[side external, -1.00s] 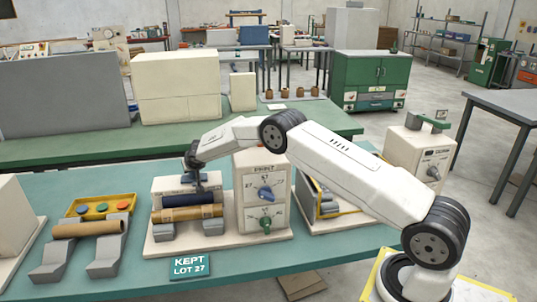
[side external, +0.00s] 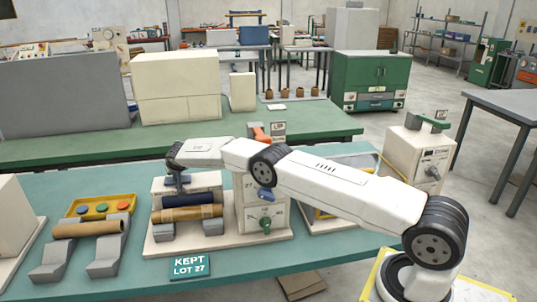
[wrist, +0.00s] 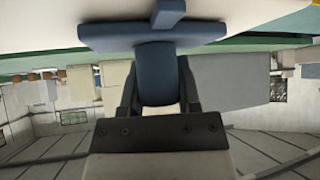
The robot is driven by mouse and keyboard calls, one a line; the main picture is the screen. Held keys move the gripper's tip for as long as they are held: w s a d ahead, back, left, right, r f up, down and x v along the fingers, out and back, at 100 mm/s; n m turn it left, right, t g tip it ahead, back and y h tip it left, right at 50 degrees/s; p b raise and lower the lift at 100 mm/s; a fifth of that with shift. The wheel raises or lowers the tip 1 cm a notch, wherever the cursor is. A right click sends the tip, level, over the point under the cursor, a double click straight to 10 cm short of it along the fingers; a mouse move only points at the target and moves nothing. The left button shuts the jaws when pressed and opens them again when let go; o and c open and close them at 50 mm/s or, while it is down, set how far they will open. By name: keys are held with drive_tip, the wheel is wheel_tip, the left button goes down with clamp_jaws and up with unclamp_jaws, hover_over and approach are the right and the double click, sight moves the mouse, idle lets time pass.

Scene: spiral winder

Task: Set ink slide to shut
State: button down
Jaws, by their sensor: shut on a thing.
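My gripper (side external: 177,180) is at the cream housing (side external: 210,182) behind the rolls, at the back left of the winder. In the wrist view, my gripper (wrist: 157,95) is shut on a blue grip (wrist: 157,72), with a finger on each side. The grip joins a wider blue plate (wrist: 105,35), which I take to be the ink slide. In the side view the slide is mostly hidden by my wrist, so its setting cannot be read.
A dark blue roll (side external: 176,215) and a tan roll (side external: 205,211) lie in front of the housing. A control box (side external: 250,217) with blue and green knobs stands to the right. An orange handle (side external: 258,132) rises behind my arm. A "KEPT LOT 27" sign (side external: 190,267) is in front.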

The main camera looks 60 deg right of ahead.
drive_tip(key=shift+w+a+r, duration=0.1)
drive_tip(key=shift+w+r, duration=0.05)
drive_tip(key=shift+r, duration=0.05)
drive_tip(key=c, duration=0.5)
unclamp_jaws()
drive_tip(key=shift+w, duration=0.1)
drive_tip(key=shift+c, duration=0.2)
drive_tip(key=shift+o, duration=1.1)
drive_tip(key=shift+f, duration=0.1)
drive_tip(key=shift+s+a+r, duration=0.15)
drive_tip(key=shift+s+r, duration=0.05)
drive_tip(key=shift+s, duration=0.05)
drive_tip(key=shift+v, duration=3.5)
drive_tip(key=shift+s+r, duration=0.1)
